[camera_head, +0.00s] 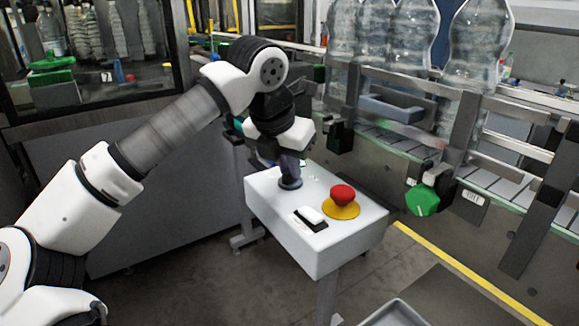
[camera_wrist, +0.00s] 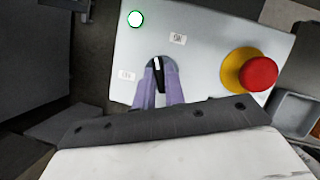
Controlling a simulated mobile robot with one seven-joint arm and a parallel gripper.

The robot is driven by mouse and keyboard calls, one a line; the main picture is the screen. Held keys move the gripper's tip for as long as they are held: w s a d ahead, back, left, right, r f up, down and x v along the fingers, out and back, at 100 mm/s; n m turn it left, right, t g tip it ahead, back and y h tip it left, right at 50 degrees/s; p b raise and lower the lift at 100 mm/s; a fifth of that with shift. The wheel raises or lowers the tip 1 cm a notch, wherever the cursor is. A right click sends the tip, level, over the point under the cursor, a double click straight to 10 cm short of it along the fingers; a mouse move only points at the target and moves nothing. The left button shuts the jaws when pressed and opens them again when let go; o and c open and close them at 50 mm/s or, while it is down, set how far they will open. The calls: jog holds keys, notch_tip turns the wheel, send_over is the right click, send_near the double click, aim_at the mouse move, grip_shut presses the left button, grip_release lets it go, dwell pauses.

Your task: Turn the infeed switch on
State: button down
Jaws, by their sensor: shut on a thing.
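The infeed switch is a dark rotary knob with a white pointer line; it shows in the wrist view (camera_wrist: 158,76), and its round base shows in the head view (camera_head: 290,184). It sits on top of a pale control box (camera_head: 275,212). My gripper, with purple fingers (camera_wrist: 160,84), is shut on the knob from both sides; in the head view (camera_head: 289,168) it reaches down onto it. The pointer line points roughly up in the wrist view, between two small labels, one above right (camera_wrist: 178,39) and one at left (camera_wrist: 127,76). Their text is too small to read surely.
A red emergency button (camera_head: 342,194) on a yellow base and a white rocker switch (camera_head: 311,215) share the box top. A round white light with a green rim (camera_wrist: 135,19) is near the knob. A conveyor with large clear bottles (camera_head: 478,45) runs behind.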

jog(key=m+g+h+p, duration=0.1)
jog(key=m, duration=0.3)
jog(key=shift+w+a+m, duration=0.1)
jog(key=shift+m, duration=0.3)
dwell(0.4)
jog(key=c, duration=1.5)
grip_release()
jog(key=shift+g, duration=0.3)
jog(key=shift+o, duration=0.2)
jog(key=shift+r, duration=0.1)
jog(key=v, duration=1.3)
jog(key=shift+a+r, duration=0.25)
jog(key=shift+a, duration=0.05)
